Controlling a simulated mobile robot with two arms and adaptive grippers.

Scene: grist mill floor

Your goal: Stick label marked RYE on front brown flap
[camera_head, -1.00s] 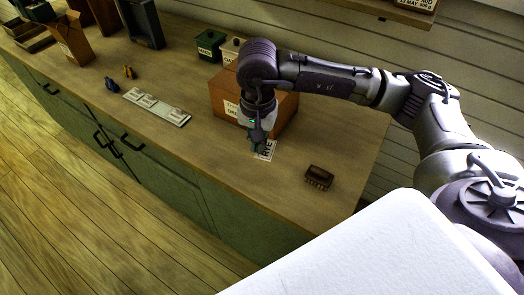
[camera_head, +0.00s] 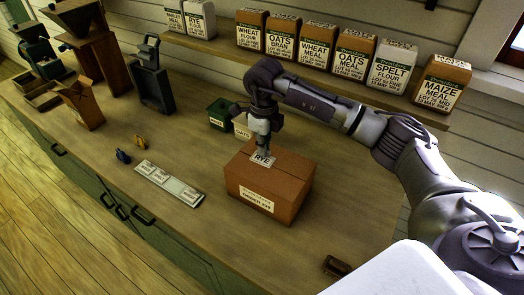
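The RYE label (camera_head: 263,160), white with dark print, is at the fingertips of my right gripper (camera_head: 262,150). My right gripper points down and looks shut on the label's upper edge. The label shows in front of the top of the closed brown carton (camera_head: 292,203); I cannot tell whether it touches the top flap (camera_head: 285,168). Another white printed label (camera_head: 256,194) is on the carton's front side. The gripper and label cover part of the carton's top. My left gripper is not in view.
A pale strip with several labels (camera_head: 170,183) lies left of the carton. Green and pale tins (camera_head: 218,113) stand behind it. A small brown block (camera_head: 336,266) lies at the counter's front right. A shelf (camera_head: 310,72) of flour bags runs above. The counter between is clear.

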